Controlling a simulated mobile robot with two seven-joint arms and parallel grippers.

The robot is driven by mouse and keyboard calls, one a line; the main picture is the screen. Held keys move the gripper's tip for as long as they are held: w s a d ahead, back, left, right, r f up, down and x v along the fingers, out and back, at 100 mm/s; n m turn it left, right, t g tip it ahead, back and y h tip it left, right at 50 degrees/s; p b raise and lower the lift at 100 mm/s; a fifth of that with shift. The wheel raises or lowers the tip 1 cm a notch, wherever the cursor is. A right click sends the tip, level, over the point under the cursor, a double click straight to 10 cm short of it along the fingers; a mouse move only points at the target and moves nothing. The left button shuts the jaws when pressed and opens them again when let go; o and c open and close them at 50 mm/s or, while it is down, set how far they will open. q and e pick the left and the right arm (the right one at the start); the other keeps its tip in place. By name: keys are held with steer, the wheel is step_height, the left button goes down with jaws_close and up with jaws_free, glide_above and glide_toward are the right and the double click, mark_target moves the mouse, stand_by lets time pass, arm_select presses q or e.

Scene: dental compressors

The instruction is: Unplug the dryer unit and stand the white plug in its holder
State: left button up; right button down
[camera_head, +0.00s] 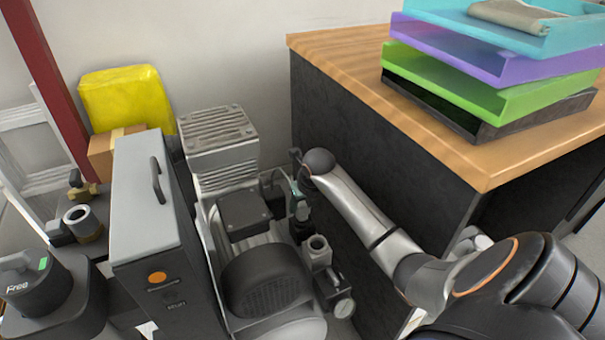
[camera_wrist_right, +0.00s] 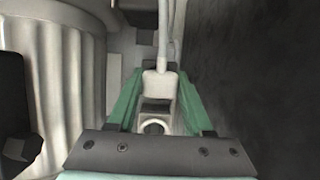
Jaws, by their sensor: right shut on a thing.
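My right gripper (camera_head: 297,190) reaches down into the gap between the compressor and the desk side. In the right wrist view its green fingers (camera_wrist_right: 160,78) are shut on the white plug (camera_wrist_right: 160,86), whose pale cord (camera_wrist_right: 165,45) runs up and away. Just below the plug is a grey block with a round ring (camera_wrist_right: 153,125); I cannot tell if they touch. A tall grey case with a handle and orange dot (camera_head: 150,220), possibly the dryer unit, stands left of the compressor (camera_head: 265,280). I cannot make out the plug holder. My left gripper is not in view.
The wooden-topped desk (camera_head: 335,50) with dark sides stands close right of the gripper, carrying stacked coloured trays (camera_head: 490,60). Metal fittings and a gauge (camera_head: 343,307) sit beside the compressor. A yellow bag (camera_head: 125,97) and cardboard box (camera_head: 101,157) are behind the case.

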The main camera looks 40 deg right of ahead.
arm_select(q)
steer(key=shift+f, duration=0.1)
arm_select(e)
steer(key=shift+f, duration=0.15)
steer(key=shift+f+b, duration=0.6)
steer(key=shift+f, duration=0.2)
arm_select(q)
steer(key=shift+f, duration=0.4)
arm_select(e)
steer(key=shift+c, duration=1.1)
jaws_free()
